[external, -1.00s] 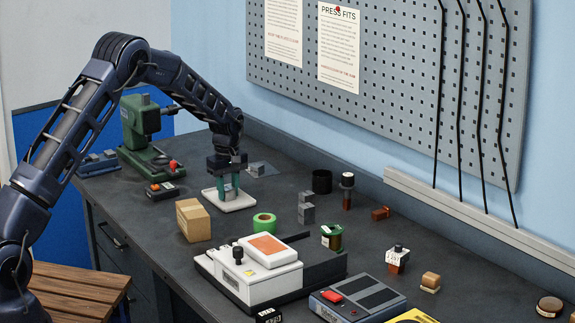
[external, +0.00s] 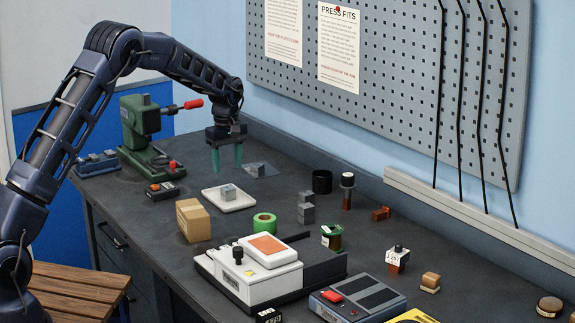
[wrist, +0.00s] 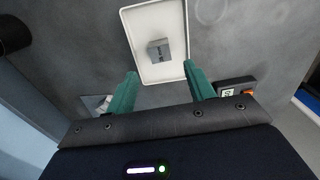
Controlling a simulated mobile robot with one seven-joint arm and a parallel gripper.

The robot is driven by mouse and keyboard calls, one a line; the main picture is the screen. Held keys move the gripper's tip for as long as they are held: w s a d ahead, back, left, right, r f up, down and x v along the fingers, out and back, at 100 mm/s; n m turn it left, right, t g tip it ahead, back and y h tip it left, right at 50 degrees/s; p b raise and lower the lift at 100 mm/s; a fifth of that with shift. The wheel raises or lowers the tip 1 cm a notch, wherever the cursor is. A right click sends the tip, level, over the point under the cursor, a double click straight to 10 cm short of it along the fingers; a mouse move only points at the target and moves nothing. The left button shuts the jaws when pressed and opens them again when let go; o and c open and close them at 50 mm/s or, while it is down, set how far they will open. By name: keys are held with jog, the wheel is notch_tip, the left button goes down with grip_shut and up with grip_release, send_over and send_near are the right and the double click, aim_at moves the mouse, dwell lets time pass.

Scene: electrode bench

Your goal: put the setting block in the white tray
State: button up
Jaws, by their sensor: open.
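The setting block, a small grey block (external: 228,192), sits inside the white tray (external: 243,205) on the dark bench. In the wrist view the block (wrist: 159,50) rests on the floor of the white tray (wrist: 142,20), clear of its walls, with dark marking on its face. My gripper (external: 227,172) is raised above and behind the tray, its green fingers spread apart with nothing between them. In the wrist view my fingers (wrist: 162,82) are open near the tray's near end, apart from the block.
A grey angular piece (external: 262,170) lies behind the tray. A cardboard box (external: 193,220) and a green tape roll (external: 265,223) stand in front of it. A green press (external: 145,135) is at the left, with a small dark box (external: 162,190) nearby. Stacked grey blocks (external: 306,207) stand to the right.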

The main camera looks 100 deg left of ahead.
jog(key=shift+r, duration=1.85)
